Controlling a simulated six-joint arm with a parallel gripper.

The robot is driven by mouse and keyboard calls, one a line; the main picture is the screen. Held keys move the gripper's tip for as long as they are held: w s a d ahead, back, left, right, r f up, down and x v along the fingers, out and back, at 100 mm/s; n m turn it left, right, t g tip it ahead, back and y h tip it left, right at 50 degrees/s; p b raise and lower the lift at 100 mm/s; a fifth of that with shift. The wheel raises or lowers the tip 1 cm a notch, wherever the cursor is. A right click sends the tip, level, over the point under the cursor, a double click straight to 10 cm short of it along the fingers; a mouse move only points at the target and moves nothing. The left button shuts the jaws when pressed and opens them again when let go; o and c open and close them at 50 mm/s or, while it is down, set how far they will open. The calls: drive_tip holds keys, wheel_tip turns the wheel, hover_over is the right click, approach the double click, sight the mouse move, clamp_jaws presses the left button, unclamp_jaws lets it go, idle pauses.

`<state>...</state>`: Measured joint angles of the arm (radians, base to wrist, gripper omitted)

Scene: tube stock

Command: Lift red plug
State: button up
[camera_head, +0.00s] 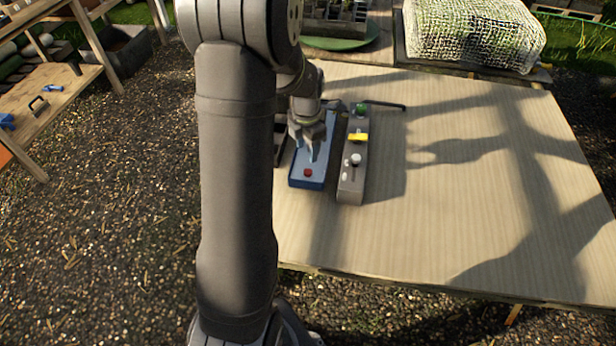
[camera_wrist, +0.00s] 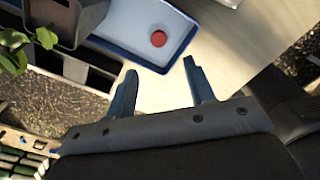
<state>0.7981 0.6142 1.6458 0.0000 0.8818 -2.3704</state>
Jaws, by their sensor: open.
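The red plug (camera_head: 308,173) sits at the near end of a blue tray (camera_head: 304,184) on the table. In the wrist view the red plug (camera_wrist: 158,39) shows as a small round top on the pale blue floor of the tray (camera_wrist: 118,45). My gripper (camera_head: 311,158) is over the tray, a little beyond the plug in the head view. In the wrist view my gripper's two blue fingers (camera_wrist: 160,66) are spread apart with nothing between them. The plug lies past the fingertips, apart from them.
A grey block (camera_head: 352,180) with a yellow piece (camera_head: 358,138), a white knob (camera_head: 356,158) and a green knob (camera_head: 361,108) stands just right of the tray. A dark compartmented box (camera_wrist: 75,68) is beside the tray. The table's right side (camera_head: 480,200) is clear.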

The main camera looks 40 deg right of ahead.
sight(308, 171)
drive_tip(key=f, duration=1)
drive_tip(key=shift+d, duration=0.25)
drive_tip(key=shift+r, duration=0.1)
drive_tip(key=shift+c, duration=0.2)
clamp_jaws()
